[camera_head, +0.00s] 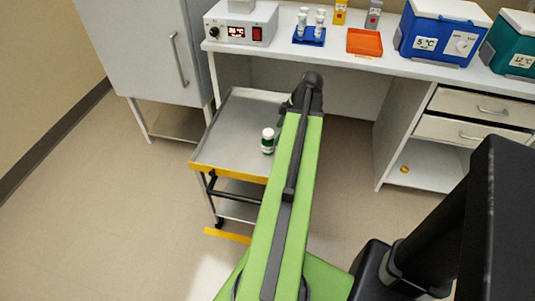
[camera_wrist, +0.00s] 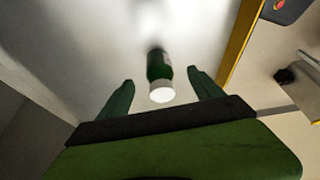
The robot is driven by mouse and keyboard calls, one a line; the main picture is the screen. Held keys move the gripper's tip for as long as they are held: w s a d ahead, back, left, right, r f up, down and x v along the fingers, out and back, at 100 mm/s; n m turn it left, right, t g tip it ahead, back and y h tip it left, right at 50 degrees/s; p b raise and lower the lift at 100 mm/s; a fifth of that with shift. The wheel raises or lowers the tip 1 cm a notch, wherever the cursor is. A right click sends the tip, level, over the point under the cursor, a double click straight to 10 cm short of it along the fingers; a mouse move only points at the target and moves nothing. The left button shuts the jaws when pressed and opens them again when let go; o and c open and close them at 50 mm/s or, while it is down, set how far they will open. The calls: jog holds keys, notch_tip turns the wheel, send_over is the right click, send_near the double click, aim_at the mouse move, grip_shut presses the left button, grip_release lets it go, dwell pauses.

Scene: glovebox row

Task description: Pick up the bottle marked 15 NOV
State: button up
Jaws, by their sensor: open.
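A dark green bottle with a white cap and a pale label stands upright on the grey cart top (camera_head: 235,125), left of my arm in the head view (camera_head: 268,141). I cannot read its label, so I cannot tell whether it is marked 15 NOV. In the wrist view the green bottle (camera_wrist: 160,72) shows between and just beyond the fingertips of my gripper (camera_wrist: 160,77), its white cap towards the palm. My gripper is open and empty, with a gap on each side of the bottle. In the head view my arm mostly hides the gripper.
The cart has a yellow front edge (camera_head: 228,173). The bench behind holds a blue vial rack (camera_head: 309,41), an orange tray (camera_head: 364,42), a yellow bottle (camera_head: 340,12), a grey bottle (camera_head: 373,14), a blue cooler (camera_head: 425,35) and a teal cooler (camera_head: 510,42). Floor left is clear.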

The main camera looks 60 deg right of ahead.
aim_at(270, 145)
jog(key=b+x, duration=0.2)
jog(key=x, duration=0.2)
jog(key=shift+f+b, duration=0.2)
jog(key=shift+b, duration=0.1)
jog(key=shift+f, duration=0.1)
jog(key=shift+w, duration=0.1)
jog(key=b+x, duration=0.5)
jog(key=shift+f, duration=0.1)
jog(key=shift+w, duration=0.1)
jog(key=shift+c, duration=0.4)
jog(key=c, duration=1.5)
jog(key=shift+r, duration=0.25)
jog(key=shift+c, duration=0.2)
